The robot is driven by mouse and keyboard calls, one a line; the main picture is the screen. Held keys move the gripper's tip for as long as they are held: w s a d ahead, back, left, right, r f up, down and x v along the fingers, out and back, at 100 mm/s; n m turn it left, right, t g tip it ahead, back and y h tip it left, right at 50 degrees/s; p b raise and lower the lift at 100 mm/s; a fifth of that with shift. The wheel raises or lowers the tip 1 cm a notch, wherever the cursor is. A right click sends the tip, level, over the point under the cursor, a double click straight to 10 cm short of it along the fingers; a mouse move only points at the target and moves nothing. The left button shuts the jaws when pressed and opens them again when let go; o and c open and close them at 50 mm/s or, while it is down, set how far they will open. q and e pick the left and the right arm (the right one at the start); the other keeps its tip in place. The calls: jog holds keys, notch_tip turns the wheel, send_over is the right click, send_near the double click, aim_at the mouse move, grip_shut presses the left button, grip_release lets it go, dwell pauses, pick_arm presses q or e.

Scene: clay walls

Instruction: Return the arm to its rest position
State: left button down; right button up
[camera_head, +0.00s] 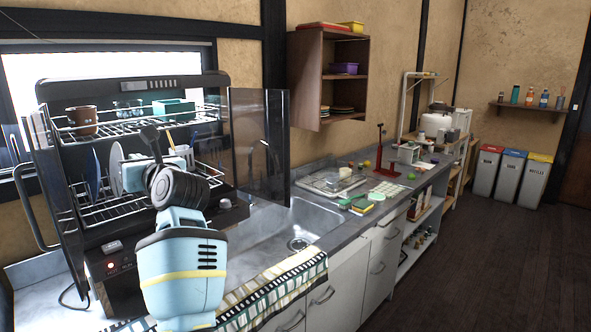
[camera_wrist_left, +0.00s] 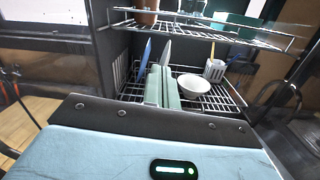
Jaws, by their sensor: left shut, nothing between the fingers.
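My left arm rises from the bottom of the head view, with a light-blue forearm and a dark ribbed joint. My left gripper (camera_head: 152,142) is dark, small and partly lost against the dish dryer; it is shut and empty. My right gripper is not in view.
A brown mug (camera_head: 83,120) stands on the upper rack. The sink (camera_head: 270,236) and a clear panel (camera_head: 258,145) lie to the right. Floor beyond is clear.

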pick_arm(q)
jog(key=s+d+f+m+t+h, duration=0.3)
jog(key=s+d+f+m+h, duration=0.15)
jog(key=f+m, duration=0.7)
jog(key=s+d+f+m+t+h+p, duration=0.15)
jog(key=s+d+f+m+h, duration=0.35)
jog(key=f+m, duration=0.65)
jog(key=s+d+f+m+t+h, duration=0.1)
jog(key=s+f+m+t+h, duration=0.25)
jog(key=s+f+m, duration=0.55)
jog(key=s+d+f+m+g+h, duration=0.1)
jog(key=s+d+f+m+g, duration=0.2)
jog(key=s+f, duration=0.9)
jog(key=s+d+f+m+g+h, duration=0.2)
jog(key=s+f+m+g, duration=0.5)
jog(key=s+f+m, duration=0.5)
jog(key=s+d, duration=0.1)
jog(key=s, duration=0.4)
jog(key=shift+g+h, duration=0.3)
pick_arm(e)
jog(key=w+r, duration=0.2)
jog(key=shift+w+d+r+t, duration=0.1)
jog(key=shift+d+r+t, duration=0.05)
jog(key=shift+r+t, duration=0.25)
pick_arm(q)
jog(key=shift+s, duration=0.1)
